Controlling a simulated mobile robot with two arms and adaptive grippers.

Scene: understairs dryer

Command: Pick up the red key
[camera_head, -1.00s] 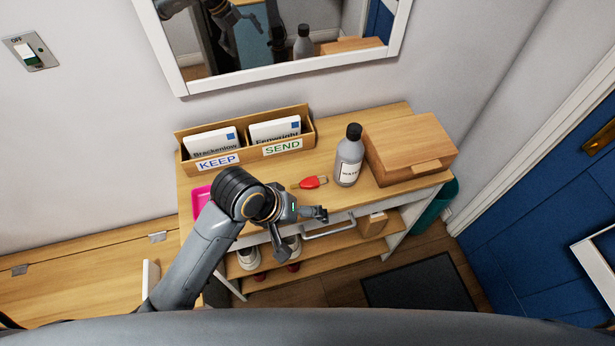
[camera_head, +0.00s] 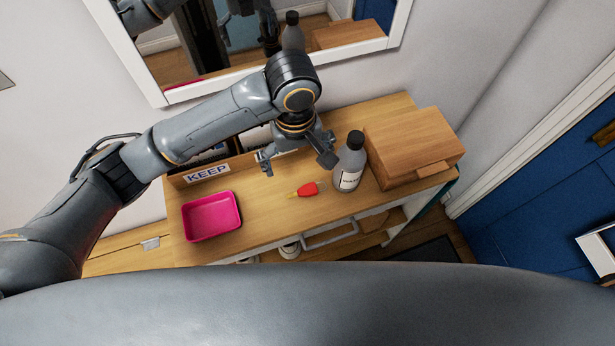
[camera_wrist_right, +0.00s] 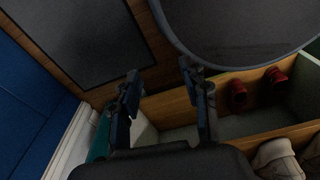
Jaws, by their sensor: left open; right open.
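The red key (camera_head: 308,190) lies flat on the wooden console top, its red head toward the bottle and a thin yellowish end pointing left. My left gripper (camera_head: 296,160) is open and empty above the console, behind the key in the head view and apart from it. Its fingers spread on either side, the right one near the bottle. My right gripper (camera_wrist_right: 160,80) shows in the right wrist view, open and empty, low by the console's shelves. The key is not in that view.
A grey bottle (camera_head: 350,163) stands just right of the key, with a wooden box (camera_head: 410,150) beyond it. A pink tray (camera_head: 211,216) sits at left. My left arm partly hides the letter holder marked KEEP (camera_head: 207,174). The top between tray and key is clear.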

